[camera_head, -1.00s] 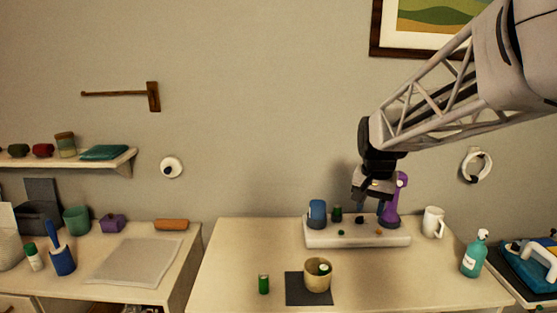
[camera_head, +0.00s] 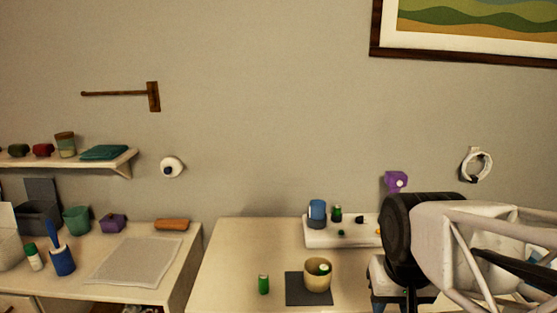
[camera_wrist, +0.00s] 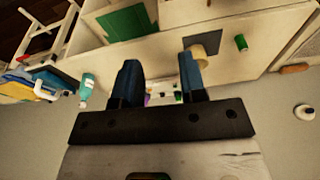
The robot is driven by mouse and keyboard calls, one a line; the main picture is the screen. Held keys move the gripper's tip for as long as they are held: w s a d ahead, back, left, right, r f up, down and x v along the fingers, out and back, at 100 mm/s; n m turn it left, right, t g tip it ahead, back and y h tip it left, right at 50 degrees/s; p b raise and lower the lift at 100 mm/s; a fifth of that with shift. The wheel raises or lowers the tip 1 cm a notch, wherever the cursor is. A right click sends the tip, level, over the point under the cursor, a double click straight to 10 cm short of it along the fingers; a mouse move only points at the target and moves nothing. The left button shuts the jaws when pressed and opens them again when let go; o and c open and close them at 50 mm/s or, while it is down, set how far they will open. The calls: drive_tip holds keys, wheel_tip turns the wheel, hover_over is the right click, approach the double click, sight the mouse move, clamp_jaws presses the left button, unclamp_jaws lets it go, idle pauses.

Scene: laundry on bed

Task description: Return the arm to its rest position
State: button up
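My arm is low at the right of the head view, in front of the right part of the table. My gripper (camera_wrist: 163,58) shows in the wrist view with its two blue fingers apart and nothing between them. In the head view it is mostly hidden by my own arm, or cut off by the bottom edge. The arm hides the right end of the white tray (camera_head: 318,237), the white mug and the teal pump bottle; the bottle (camera_wrist: 86,88) shows in the wrist view. Only the top of the purple object (camera_head: 396,181) shows above the arm.
A tan cup (camera_head: 318,278) stands on a dark mat (camera_head: 294,297) on the table (camera_head: 235,255), with a green can (camera_head: 264,284) to its left. A second table (camera_head: 85,240) and a shelf (camera_head: 120,160) are at the left. The wall's middle is clear.

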drive_tip(key=shift+n, duration=0.4)
drive_tip(key=s, duration=0.1)
drive_tip(key=s+f, duration=0.1)
drive_tip(key=s, duration=0.2)
drive_tip(key=shift+a+f, duration=0.15)
drive_tip(key=shift+f, duration=0.25)
drive_tip(key=shift+c, duration=0.3)
idle(0.7)
